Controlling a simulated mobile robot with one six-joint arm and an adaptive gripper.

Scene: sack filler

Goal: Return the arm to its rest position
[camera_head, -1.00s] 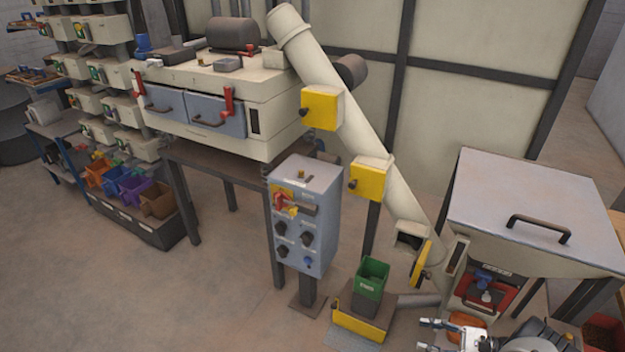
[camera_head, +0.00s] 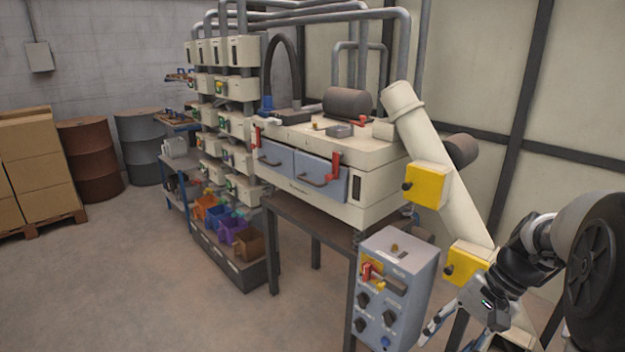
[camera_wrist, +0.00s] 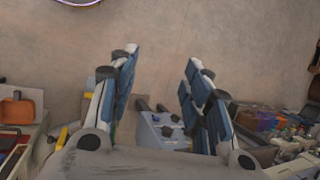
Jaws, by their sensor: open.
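My arm reaches down at the right side of the head view, with my gripper (camera_head: 456,338) at its lower end, in front of the yellow-trimmed chute and to the right of the grey control box (camera_head: 392,285). In the wrist view my gripper (camera_wrist: 160,75) has its two blue-padded fingers spread wide apart. It is open and nothing is between the fingertips but bare floor beyond. The control box (camera_wrist: 163,130) shows lower down between the fingers, some way off.
A cream machine (camera_head: 325,155) on a dark stand fills the middle. Its sloping chute (camera_head: 450,185) carries yellow boxes (camera_head: 427,184). Coloured bins (camera_head: 232,230) sit by a rack at left, with drums (camera_head: 90,160) and cartons (camera_head: 38,155) behind. The left floor is clear.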

